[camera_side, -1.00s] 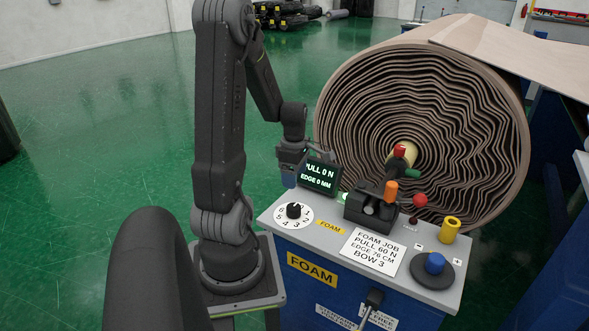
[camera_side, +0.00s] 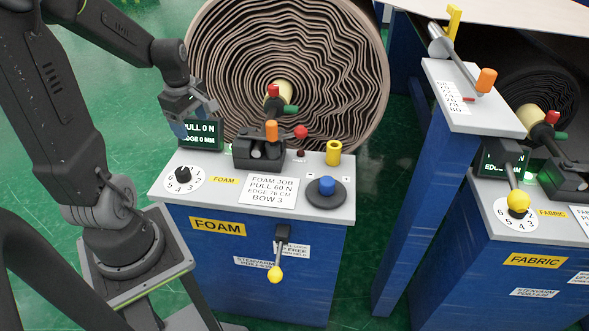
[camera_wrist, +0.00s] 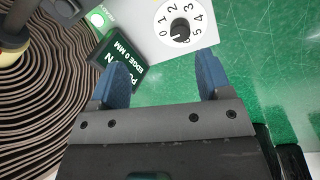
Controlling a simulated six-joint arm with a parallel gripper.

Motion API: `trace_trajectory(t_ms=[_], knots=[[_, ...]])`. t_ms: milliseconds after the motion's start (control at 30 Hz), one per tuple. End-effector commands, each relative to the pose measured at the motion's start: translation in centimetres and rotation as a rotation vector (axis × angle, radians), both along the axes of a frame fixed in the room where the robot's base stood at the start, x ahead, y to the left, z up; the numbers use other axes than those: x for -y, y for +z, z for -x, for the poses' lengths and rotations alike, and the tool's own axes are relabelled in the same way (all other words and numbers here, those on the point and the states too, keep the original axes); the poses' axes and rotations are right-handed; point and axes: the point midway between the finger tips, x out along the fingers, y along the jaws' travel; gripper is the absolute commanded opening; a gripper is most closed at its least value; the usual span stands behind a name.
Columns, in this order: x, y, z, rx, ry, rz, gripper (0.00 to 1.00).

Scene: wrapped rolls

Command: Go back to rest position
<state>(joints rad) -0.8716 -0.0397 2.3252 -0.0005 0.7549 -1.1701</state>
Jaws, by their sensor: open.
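My gripper (camera_side: 194,116) is above the back left corner of the foam console (camera_side: 335,206), just in front of the small display (camera_side: 203,134) reading pull 0 N and edge 0 mm. In the wrist view my gripper (camera_wrist: 160,78) has its two blue fingers spread apart with nothing between them. The numbered dial (camera_wrist: 181,24) lies beyond the fingertips, and the display (camera_wrist: 120,62) sits beside the left finger. In the side view the dial (camera_side: 183,177) is below my gripper.
A large wound foam roll (camera_side: 330,60) stands behind the console. The console top carries a black lever block (camera_side: 258,158), a red knob (camera_side: 301,132), a yellow cylinder (camera_side: 333,152) and a blue button (camera_side: 327,186). The fabric console (camera_side: 480,270) stands at right. Green floor is open at left.

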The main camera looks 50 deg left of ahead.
Motion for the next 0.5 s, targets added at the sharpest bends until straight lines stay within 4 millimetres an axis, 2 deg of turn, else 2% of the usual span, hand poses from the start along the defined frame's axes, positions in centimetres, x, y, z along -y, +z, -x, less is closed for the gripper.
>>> trace_trajectory(t_ms=[33, 100, 200, 300, 400, 500], knots=[[2.6, 1.7, -1.2, 0.022, -0.186, -0.041, 0.71], [6.0, 3.6, -2.2, 0.044, -0.452, -0.095, 0.71], [11.0, 5.9, -2.7, 0.076, -0.826, -0.176, 0.71], [15.6, 7.9, -2.0, 0.108, -1.187, -0.265, 0.71], [19.4, 9.4, -0.7, 0.139, -1.503, -0.354, 0.71], [22.0, 10.3, 0.7, 0.166, -1.743, -0.431, 0.71]])
